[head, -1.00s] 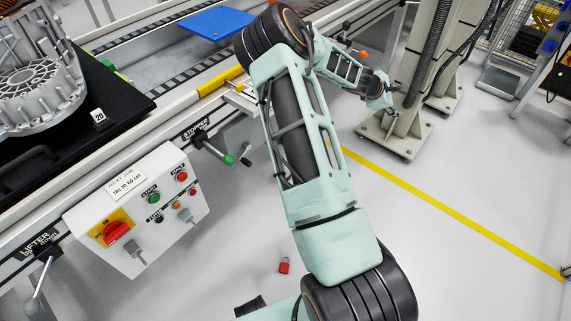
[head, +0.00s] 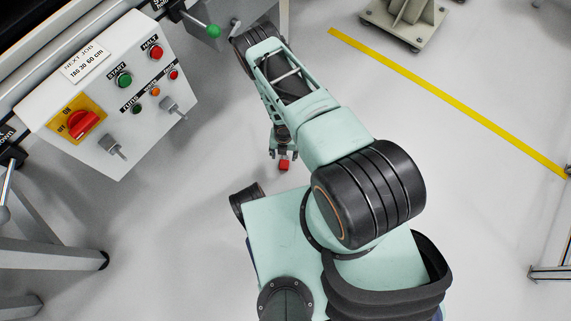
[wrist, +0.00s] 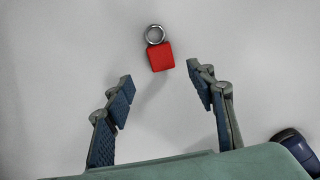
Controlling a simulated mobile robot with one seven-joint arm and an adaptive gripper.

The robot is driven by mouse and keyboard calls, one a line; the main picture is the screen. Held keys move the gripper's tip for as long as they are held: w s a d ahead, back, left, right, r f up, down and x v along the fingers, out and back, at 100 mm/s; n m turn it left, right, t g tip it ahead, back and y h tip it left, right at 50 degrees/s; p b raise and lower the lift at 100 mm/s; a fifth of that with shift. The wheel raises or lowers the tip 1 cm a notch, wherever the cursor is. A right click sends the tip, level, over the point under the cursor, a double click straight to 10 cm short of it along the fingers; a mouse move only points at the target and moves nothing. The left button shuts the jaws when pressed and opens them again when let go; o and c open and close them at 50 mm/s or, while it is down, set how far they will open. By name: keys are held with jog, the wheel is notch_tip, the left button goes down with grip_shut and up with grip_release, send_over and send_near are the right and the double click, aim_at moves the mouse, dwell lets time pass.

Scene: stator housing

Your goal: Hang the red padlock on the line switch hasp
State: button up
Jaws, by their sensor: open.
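The red padlock (head: 284,165) lies on the grey floor, below and to the right of the control box. In the wrist view its square red body (wrist: 161,57) and its metal shackle (wrist: 155,34) show, with the shackle pointing away from me. My gripper (wrist: 160,75) is open and empty. Its fingers point at the padlock, one on each side of its near end in the picture; I cannot tell the height gap. In the head view my gripper (head: 282,153) is just above the padlock. The red rotary line switch (head: 83,124) sits on a yellow ON/OFF plate; a hasp is not clearly discernible.
The white control box (head: 120,95) carries START and HALT buttons, smaller buttons and two projecting key-like parts. A green-knobbed lever (head: 212,31) sticks out above it. Table legs (head: 55,254) stand at lower left. The floor around the padlock is clear.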

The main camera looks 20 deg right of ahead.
notch_tip(320, 180, down, 9)
jog(key=b, duration=0.4)
jog(key=shift+b, duration=0.35)
jog(key=shift+d, duration=0.1)
jog(key=shift+c, duration=0.5)
jog(key=shift+r, duration=0.1)
grip_shut()
jog(key=shift+w+r, duration=0.1)
jog(key=shift+r, duration=0.05)
